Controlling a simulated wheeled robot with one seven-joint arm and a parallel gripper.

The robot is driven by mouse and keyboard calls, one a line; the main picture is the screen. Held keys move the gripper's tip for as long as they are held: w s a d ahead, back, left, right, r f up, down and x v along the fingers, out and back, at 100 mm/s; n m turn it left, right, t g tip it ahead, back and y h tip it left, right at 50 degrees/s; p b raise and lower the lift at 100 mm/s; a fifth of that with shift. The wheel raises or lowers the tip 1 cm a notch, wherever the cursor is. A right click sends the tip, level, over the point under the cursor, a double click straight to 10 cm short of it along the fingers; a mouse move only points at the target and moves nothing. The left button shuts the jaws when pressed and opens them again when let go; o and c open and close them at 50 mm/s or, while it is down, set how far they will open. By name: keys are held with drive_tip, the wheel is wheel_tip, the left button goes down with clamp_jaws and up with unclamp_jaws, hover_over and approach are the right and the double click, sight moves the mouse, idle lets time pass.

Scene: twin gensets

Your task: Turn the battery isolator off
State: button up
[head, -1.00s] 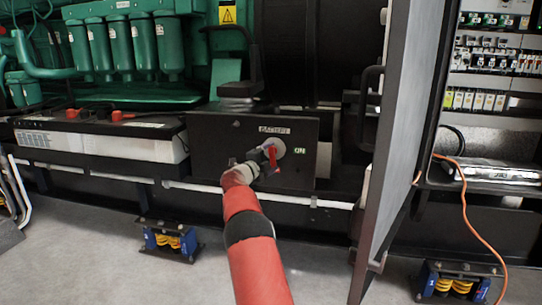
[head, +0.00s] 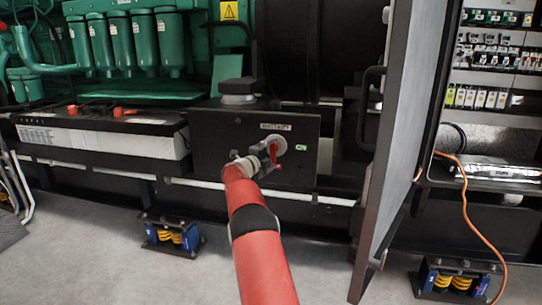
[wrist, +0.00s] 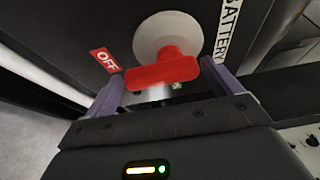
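The battery isolator is a red handle (wrist: 160,70) on a pale round boss (wrist: 168,36), fixed to the black box (head: 222,135). The handle also shows in the head view (head: 273,152), partly hidden by my gripper. My gripper (head: 264,160) is at the box front. In the wrist view, its two purple fingers (wrist: 163,88) stand wide apart, one near each end of the handle; I cannot tell whether they touch it. A red OFF label (wrist: 105,60) is left of the boss. A green ON label (head: 301,147) is to its right in the head view.
A BATTERY label (head: 275,126) is above the switch. A white-sided battery (head: 110,142) stands to the left. An open grey cabinet door (head: 400,150) rises close on the right, with an orange cable (head: 465,205) beyond.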

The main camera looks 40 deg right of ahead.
drive_tip(key=shift+o, duration=0.8)
drive_tip(key=shift+a, duration=0.1)
drive_tip(key=b+v, duration=0.1)
drive_tip(key=v, duration=0.6)
drive_tip(key=shift+a, duration=0.25)
drive_tip(key=shift+s+r, duration=0.1)
drive_tip(key=shift+r, duration=0.05)
